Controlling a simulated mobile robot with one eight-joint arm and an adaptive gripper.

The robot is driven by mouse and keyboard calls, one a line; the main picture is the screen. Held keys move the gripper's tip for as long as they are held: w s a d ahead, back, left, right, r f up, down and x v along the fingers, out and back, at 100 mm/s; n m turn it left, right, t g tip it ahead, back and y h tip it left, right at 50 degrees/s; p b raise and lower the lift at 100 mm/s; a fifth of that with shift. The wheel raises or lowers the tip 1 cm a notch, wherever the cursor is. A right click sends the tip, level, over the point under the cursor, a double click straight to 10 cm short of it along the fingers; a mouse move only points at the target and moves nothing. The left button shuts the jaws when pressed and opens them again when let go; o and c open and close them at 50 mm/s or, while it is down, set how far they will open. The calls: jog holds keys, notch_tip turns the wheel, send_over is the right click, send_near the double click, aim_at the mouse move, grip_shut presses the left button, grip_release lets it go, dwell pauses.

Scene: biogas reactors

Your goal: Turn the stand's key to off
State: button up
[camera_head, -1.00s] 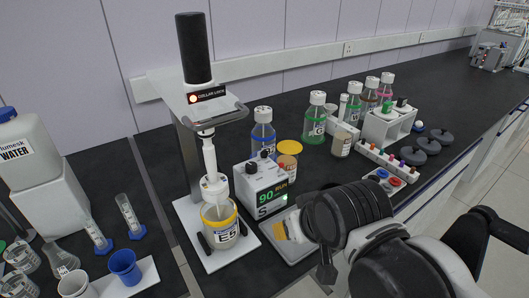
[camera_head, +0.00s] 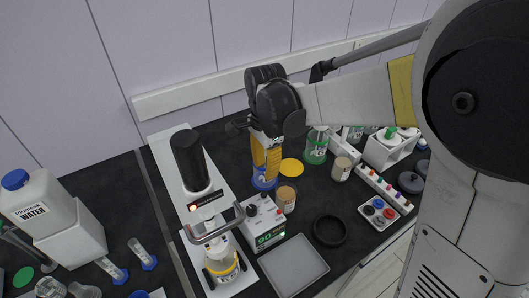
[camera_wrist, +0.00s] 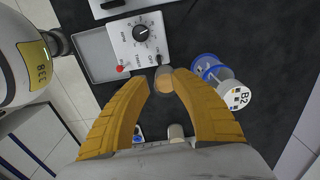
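The stand (camera_head: 161,160) has a white column, a black motor and a "COLLAR LOCK" label with a lit orange lamp. Its white control box (camera_head: 262,222) has a green "90" display. In the wrist view, the box top (camera_wrist: 137,40) shows a black dial (camera_wrist: 141,33), a red-tipped control (camera_wrist: 120,68) and a small dark control (camera_wrist: 158,58) near "OFF" lettering. I cannot tell for sure which is the key. My gripper (camera_head: 266,183) points down behind the box, fingers apart. In the wrist view my gripper (camera_wrist: 162,84) is open, its tips near the box's edge, with nothing held.
A grey tray (camera_head: 294,267) and black ring (camera_head: 330,230) lie in front. Several bottles stand right.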

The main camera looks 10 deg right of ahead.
aim_at(265, 191)
notch_tip(265, 191, down, 11)
jog(key=b, duration=0.3)
jog(key=shift+a+r, duration=0.1)
jog(key=shift+r, duration=0.05)
grip_shut()
